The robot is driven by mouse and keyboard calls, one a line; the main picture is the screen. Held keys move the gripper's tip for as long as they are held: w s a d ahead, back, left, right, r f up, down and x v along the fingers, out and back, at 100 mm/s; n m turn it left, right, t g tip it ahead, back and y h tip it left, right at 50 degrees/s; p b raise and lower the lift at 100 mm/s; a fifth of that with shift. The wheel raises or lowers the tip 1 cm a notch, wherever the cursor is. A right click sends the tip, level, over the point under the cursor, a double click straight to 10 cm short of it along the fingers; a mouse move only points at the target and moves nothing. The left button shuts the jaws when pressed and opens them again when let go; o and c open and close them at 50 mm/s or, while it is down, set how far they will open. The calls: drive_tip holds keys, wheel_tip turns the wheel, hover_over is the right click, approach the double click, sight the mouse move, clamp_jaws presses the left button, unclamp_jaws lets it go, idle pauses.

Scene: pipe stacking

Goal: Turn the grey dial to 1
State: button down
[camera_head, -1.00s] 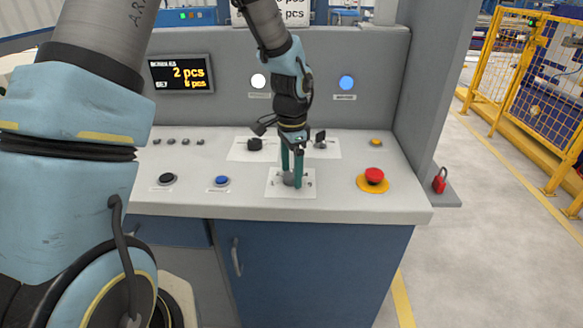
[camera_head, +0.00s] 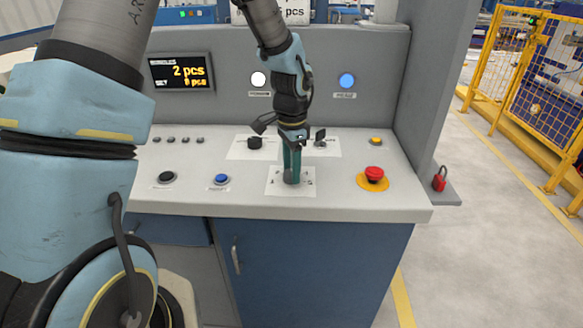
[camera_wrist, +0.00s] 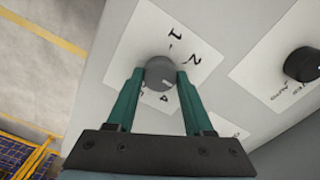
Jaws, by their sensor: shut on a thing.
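The grey dial (camera_wrist: 160,72) sits on a white plate (camera_wrist: 197,62) on the console. In the wrist view the marks 1, 2 and 4 show around it; other marks are hidden by my fingers. A light pointer line on the dial's face is too small to read surely. My gripper (camera_wrist: 160,78) is shut on the dial, with a green finger on each side of it. In the head view my gripper (camera_head: 291,180) points down at the plate, and its fingers cover much of the grey dial (camera_head: 288,174).
A red emergency button (camera_head: 374,174) stands to the right and a blue button (camera_head: 220,180) to the left. Two black knobs stand behind, one of them (camera_head: 255,143) left of my wrist. The console top's front strip is clear.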

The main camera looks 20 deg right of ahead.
drive_tip(key=shift+n, duration=0.3)
drive_tip(key=n+b, duration=0.1)
drive_tip(key=n, duration=0.2)
drive_tip(key=shift+n, duration=0.4)
drive_tip(key=n+b, duration=0.1)
drive_tip(key=n, duration=0.9)
drive_tip(key=shift+r+n, duration=0.1)
drive_tip(key=shift+n, duration=0.3)
drive_tip(key=shift+n+p, duration=0.9)
drive_tip(key=shift+n, duration=1.4)
drive_tip(key=shift+c, duration=1.4)
unclamp_jaws()
